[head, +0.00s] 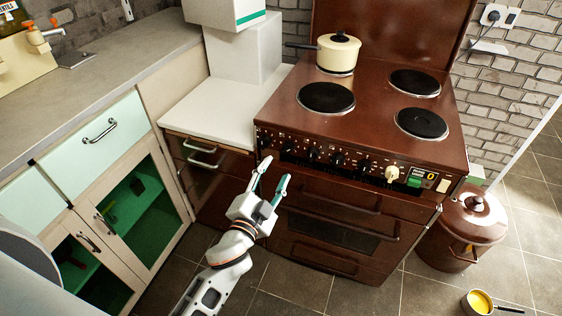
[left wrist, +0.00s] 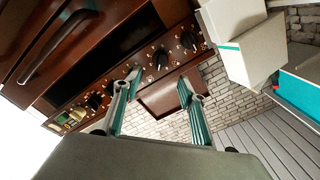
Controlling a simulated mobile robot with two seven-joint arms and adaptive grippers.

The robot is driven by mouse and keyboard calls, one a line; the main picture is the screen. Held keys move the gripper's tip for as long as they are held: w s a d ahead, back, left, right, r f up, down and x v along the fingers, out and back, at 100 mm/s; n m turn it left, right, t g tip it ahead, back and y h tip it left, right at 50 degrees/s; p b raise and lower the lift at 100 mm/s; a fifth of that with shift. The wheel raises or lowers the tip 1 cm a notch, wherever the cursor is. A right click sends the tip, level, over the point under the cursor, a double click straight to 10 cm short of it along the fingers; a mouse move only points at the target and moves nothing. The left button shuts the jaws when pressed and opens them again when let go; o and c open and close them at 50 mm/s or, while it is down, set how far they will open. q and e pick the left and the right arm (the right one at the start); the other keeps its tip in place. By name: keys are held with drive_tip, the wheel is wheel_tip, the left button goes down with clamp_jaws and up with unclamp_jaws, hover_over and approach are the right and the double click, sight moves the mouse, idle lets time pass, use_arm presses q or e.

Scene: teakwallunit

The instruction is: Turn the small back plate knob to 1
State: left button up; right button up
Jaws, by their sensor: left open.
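The brown stove (head: 285,105) has a front panel with a row of black knobs (head: 337,159) and one cream knob (head: 391,174) at the right. I cannot tell which knob belongs to the small back plate. A dark hotplate (head: 415,83) is bare at the back right. My left gripper (head: 275,172) is open and empty in front of the panel's left part, fingers pointing towards the stove. In the left wrist view, black knobs (left wrist: 188,40) and (left wrist: 160,60) lie beyond the open fingertips (left wrist: 158,78); one finger overlaps part of the panel. My right gripper is out of view.
A cream pot (head: 338,52) stands at the back left of the stove. A white worktop (head: 215,112) adjoins it on the left. A brown lidded bin (head: 470,228) stands at the right, and a small yellow-filled pan (head: 480,301) is on the floor.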

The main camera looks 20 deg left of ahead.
use_arm(q)
drive_tip(key=shift+s, duration=1.3)
drive_tip(key=s+f+n+g+h+p, duration=0.2)
drive_tip(key=s+f+n+g+p, duration=0.2)
drive_tip(key=s+f, duration=1.4)
drive_tip(key=s+n+g, duration=0.1)
drive_tip(key=s+g, duration=0.2)
drive_tip(key=shift+a, duration=0.25)
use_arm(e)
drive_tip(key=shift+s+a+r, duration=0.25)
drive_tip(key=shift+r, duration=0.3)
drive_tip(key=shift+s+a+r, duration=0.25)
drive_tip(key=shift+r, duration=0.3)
use_arm(q)
drive_tip(key=shift+f, duration=0.1)
